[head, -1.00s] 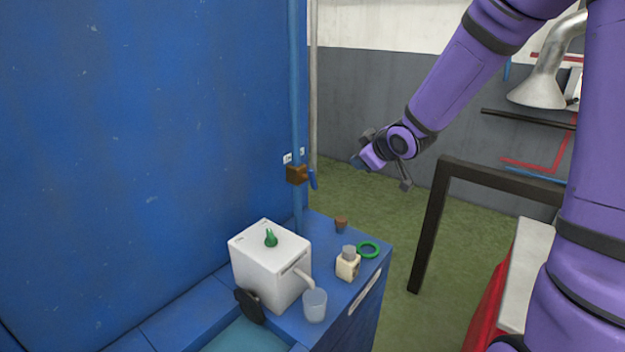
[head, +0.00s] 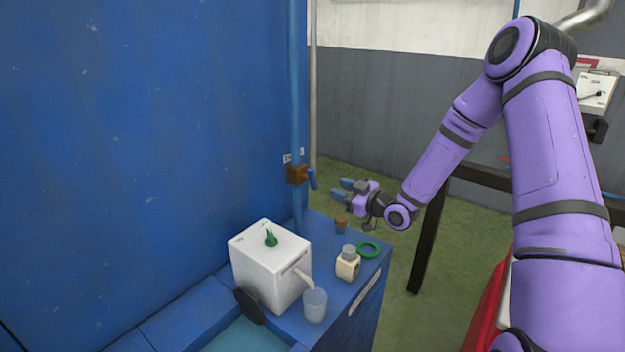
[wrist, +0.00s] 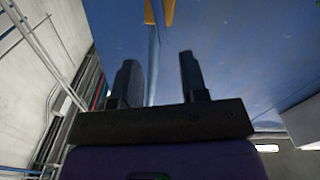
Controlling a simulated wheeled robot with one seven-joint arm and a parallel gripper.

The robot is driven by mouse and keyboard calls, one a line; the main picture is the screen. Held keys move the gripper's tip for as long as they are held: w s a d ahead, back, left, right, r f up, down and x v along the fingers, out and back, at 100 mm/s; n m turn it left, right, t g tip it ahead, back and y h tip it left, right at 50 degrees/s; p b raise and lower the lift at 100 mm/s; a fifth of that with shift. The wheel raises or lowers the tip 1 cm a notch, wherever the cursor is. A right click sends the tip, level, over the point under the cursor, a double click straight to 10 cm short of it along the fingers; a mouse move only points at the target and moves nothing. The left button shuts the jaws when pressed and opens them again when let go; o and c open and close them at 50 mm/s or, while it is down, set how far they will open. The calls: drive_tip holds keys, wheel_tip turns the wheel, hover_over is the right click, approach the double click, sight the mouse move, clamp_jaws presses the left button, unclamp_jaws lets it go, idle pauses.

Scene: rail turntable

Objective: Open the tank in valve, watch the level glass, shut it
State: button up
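A brass valve (head: 296,174) with a blue lever (head: 312,180) sits on the upright blue pipe (head: 296,90) at the blue wall, with small white labels beside it. My gripper (head: 340,189) is a little right of the lever, pointing left at it, apart from it. I cannot make out a level glass in either view.
Below the valve, a blue counter (head: 334,297) carries a white box (head: 262,262) with a green knob and spout, a clear cup (head: 314,304), a cream bottle (head: 347,266), a green ring (head: 368,250) and a brown cup (head: 341,225). A dark frame (head: 428,240) stands right.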

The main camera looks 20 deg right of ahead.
sight(314, 179)
drive_tip(key=x, duration=1)
drive_tip(key=shift+w+a, duration=0.2)
drive_tip(key=shift+w, duration=0.05)
